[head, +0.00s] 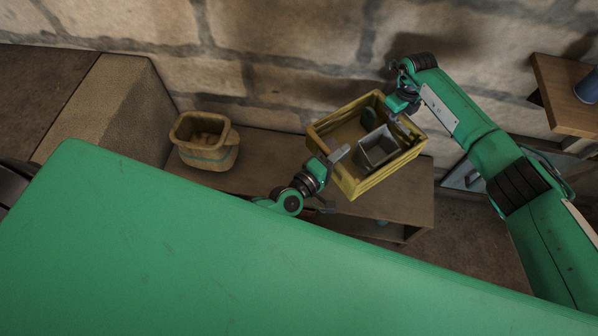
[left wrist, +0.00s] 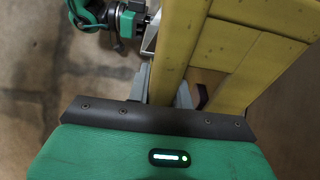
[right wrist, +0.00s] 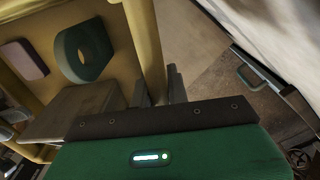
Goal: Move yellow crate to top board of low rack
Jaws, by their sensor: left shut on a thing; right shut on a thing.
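The yellow crate (head: 376,185) is held between my two grippers above the right part of the low rack (head: 272,160). It looks tilted in the head view, and I cannot tell whether it touches the top board. A grey box and a green item lie inside it. My left gripper (head: 338,156) is shut on the crate's near left side; the yellow wall fills much of the left wrist view (left wrist: 222,45). My right gripper (head: 398,112) is shut on the crate's far right rim, a yellow bar in the right wrist view (right wrist: 146,45).
A tan basket (head: 207,142) with a blue-green band stands on the rack's left part. A stone wall (head: 290,55) runs close behind. A wooden shelf (head: 568,95) with a blue object is at the right. Bare board shows between basket and crate.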

